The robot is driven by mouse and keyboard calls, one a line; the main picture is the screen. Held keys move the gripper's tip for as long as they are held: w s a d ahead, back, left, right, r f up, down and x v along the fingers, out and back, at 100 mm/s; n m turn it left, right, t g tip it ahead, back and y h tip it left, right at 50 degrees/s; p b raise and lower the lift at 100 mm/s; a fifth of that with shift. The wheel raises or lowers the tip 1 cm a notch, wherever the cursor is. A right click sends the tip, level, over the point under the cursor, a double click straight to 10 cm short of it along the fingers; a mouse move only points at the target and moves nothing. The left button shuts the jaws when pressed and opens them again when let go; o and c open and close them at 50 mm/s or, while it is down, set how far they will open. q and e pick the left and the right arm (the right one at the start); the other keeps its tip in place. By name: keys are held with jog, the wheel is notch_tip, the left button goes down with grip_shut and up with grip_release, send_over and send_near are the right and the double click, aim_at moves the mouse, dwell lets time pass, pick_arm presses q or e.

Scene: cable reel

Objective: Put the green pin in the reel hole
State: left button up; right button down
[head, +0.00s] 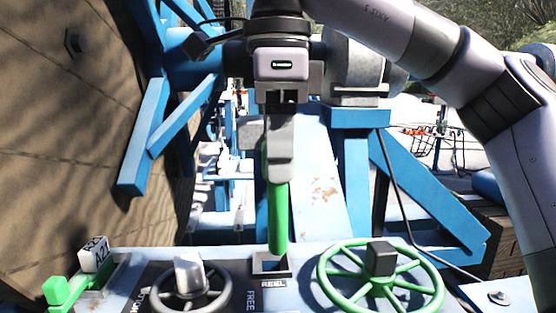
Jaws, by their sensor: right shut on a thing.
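My left gripper is not in view.
The blue-grey panel (130,258) carries a green handwheel (332,285) right of the hole and a grey handwheel (222,293) to its left. A green-ended lever (57,290) is at far left. Blue frame beams (350,180) stand behind, a wooden reel wall (70,130) at left.

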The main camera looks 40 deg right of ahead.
jog(key=shift+r, duration=3.45)
